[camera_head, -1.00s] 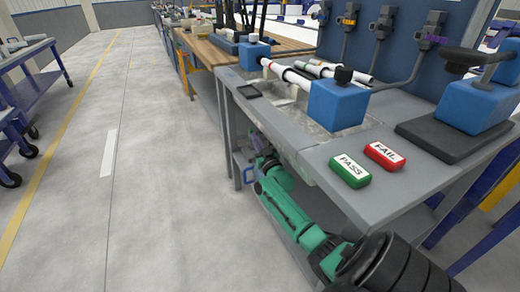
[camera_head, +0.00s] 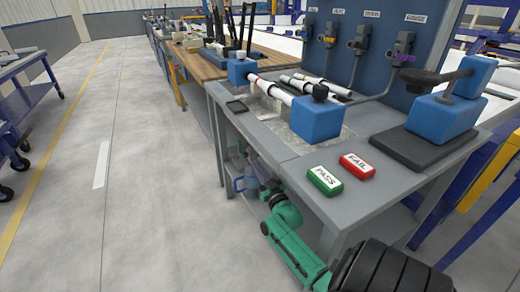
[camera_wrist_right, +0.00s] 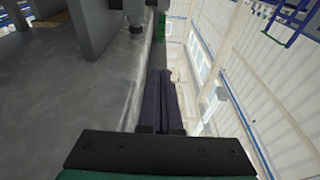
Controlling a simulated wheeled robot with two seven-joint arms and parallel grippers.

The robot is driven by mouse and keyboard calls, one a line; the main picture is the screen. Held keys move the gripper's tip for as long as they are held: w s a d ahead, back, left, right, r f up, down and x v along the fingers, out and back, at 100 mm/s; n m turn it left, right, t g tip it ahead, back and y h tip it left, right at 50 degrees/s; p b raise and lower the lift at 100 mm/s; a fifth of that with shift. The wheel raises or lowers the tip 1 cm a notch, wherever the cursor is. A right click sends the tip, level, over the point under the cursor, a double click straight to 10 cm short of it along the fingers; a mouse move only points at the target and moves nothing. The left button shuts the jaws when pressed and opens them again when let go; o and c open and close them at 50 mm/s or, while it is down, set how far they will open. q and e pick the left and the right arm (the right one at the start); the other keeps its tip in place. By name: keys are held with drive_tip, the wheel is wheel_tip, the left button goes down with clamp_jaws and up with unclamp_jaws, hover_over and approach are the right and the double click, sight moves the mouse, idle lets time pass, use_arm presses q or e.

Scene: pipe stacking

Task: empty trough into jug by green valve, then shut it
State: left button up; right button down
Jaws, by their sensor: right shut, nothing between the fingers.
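The trough (camera_head: 268,108) is a clear-looking basin sunk in the grey bench, under a white pipe held between blue blocks. My left gripper is not in view.
A green PASS block (camera_head: 324,181) and a red FAIL block (camera_head: 355,166) lie on the bench's near end. A blue device on a dark base (camera_head: 415,150) stands at the right. Open floor (camera_head: 130,220) lies to the left, with a blue cart (camera_head: 25,100) farther left.

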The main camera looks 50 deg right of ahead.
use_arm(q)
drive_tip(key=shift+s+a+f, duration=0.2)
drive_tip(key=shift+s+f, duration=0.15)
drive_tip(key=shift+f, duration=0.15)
use_arm(e)
drive_tip(key=shift+v, duration=0.8)
drive_tip(key=shift+r, duration=0.1)
